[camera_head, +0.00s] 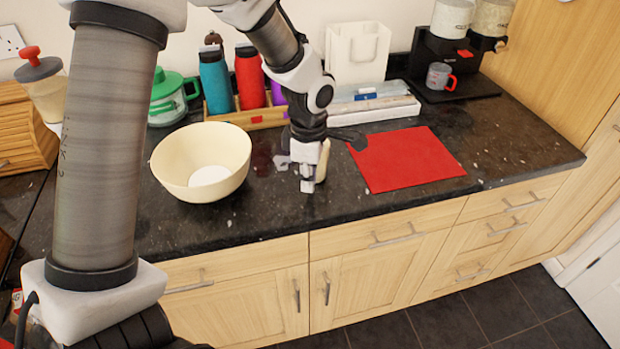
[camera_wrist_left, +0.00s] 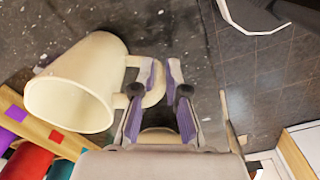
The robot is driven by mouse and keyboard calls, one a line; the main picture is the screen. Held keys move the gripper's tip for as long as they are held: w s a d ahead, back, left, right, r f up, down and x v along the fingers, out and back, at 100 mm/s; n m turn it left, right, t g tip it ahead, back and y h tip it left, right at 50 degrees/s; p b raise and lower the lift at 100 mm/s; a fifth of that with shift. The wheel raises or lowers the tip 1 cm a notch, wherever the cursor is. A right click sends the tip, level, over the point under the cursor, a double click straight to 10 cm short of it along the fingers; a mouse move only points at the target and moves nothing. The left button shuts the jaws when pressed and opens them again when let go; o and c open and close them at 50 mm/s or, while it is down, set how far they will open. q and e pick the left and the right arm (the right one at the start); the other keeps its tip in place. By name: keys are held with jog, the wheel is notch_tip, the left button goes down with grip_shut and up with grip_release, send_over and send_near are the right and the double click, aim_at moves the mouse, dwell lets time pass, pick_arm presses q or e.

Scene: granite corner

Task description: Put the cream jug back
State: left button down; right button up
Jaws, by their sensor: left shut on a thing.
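The cream jug (camera_wrist_left: 75,90) fills the left of the left wrist view, with its open mouth toward the lower left. Its handle (camera_wrist_left: 155,90) lies between the fingers of my left gripper (camera_wrist_left: 159,78), which is shut on it. In the head view my left gripper (camera_head: 307,178) is over the counter between the cream bowl and the red mat. There the jug is mostly hidden behind the gripper; a cream strip (camera_head: 323,160) shows at its right side. I cannot tell whether the jug touches the counter. My right gripper is not in view.
The large cream bowl (camera_head: 181,178) stands left of the gripper. The red mat (camera_head: 410,160) lies flat and bare at right. Bottles (camera_head: 216,80) in a wooden rack, a white tray (camera_head: 375,112) and a coffee machine (camera_head: 440,50) line the back. The counter's front edge is close.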

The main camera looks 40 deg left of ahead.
pick_arm(q)
jog(key=c, duration=1.2)
grip_release()
jog(key=shift+f, duration=0.15)
notch_tip(320, 180, up, 12)
jog(key=shift+r, duration=0.2)
